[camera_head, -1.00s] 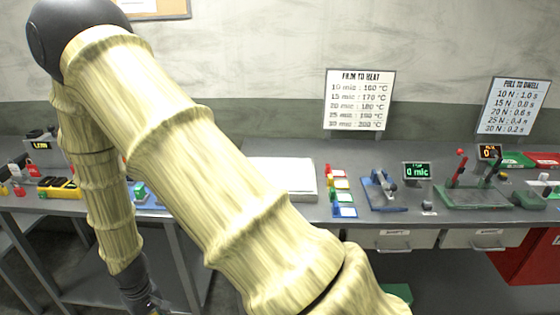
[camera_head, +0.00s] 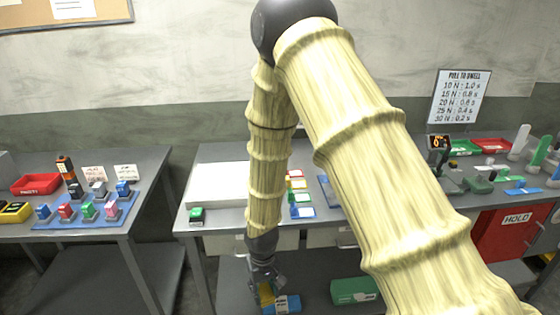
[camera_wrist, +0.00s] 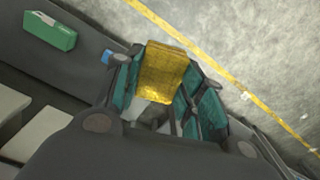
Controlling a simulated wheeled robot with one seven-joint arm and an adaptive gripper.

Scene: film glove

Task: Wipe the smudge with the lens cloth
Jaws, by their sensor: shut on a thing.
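My gripper (camera_head: 265,282) hangs low in front of the middle bench in the head view. It is shut on a yellow cloth (camera_head: 266,294), taken to be the lens cloth. In the wrist view the cloth (camera_wrist: 165,72) sits between the teal-padded fingers of my gripper (camera_wrist: 168,95), folded and textured. I cannot make out a smudge in either view. My pale arm covers part of the bench behind it.
A blue box (camera_head: 287,304) and a green box (camera_head: 354,291) are low under the bench. A white pad (camera_head: 232,186) and small coloured items lie on the bench top (camera_head: 232,218). A left table (camera_head: 120,165) holds several stamps. A yellow line (camera_wrist: 215,68) marks the floor.

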